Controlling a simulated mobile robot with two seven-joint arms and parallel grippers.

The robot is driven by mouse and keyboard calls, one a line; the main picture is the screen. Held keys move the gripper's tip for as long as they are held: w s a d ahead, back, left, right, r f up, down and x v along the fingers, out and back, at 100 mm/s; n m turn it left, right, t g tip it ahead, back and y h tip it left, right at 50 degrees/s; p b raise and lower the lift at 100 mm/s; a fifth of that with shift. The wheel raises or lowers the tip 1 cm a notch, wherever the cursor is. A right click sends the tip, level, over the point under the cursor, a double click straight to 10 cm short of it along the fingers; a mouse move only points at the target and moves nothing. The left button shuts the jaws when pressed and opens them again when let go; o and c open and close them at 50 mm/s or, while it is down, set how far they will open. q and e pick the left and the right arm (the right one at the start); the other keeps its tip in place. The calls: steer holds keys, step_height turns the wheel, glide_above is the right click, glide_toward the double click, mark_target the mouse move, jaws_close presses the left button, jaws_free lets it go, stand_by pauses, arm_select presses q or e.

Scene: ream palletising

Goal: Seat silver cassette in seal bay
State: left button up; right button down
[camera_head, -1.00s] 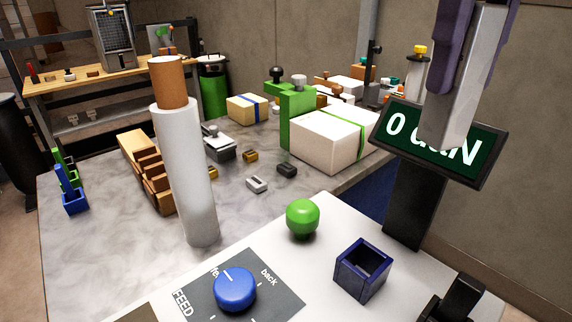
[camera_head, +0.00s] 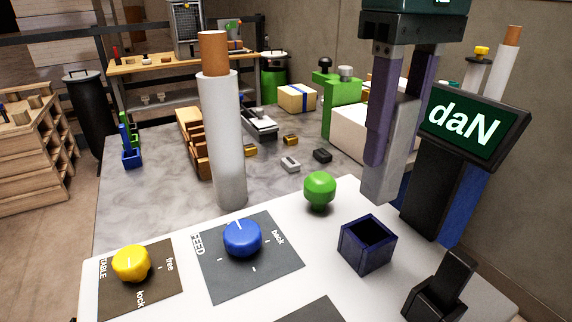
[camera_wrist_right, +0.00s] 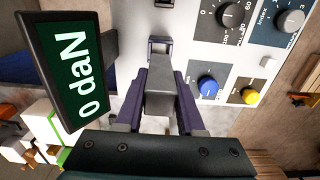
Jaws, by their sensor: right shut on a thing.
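The silver cassette (camera_head: 393,170), a long grey bar, hangs nearly upright between the purple fingers of my right gripper (camera_head: 398,125). My right gripper is shut on it. Its lower end shows just above and behind a dark blue, open-topped square socket (camera_head: 367,245) on the white panel, probably the seal bay. The two look apart. In the right wrist view the silver cassette (camera_wrist_right: 159,100) sits between the fingers, with the blue socket (camera_wrist_right: 160,46) beyond its end. The socket looks empty in the head view. My left gripper is not in view.
A display (camera_head: 470,118) on a dark post stands close right of the cassette. A green ball knob (camera_head: 319,190) is left of the socket, and a black lever (camera_head: 445,285) is at its lower right. A tall white roll (camera_head: 223,140) stands further left.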

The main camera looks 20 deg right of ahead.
step_height(320, 180, down, 9)
steer(key=shift+f+b, duration=0.15)
steer(key=shift+b, duration=0.45)
steer(key=shift+f, duration=0.15)
steer(key=shift+f, duration=0.1)
steer(key=c, duration=0.5)
jaws_free()
step_height(320, 180, up, 12)
steer(key=shift+r+p, duration=0.15)
steer(key=shift+p, duration=0.7)
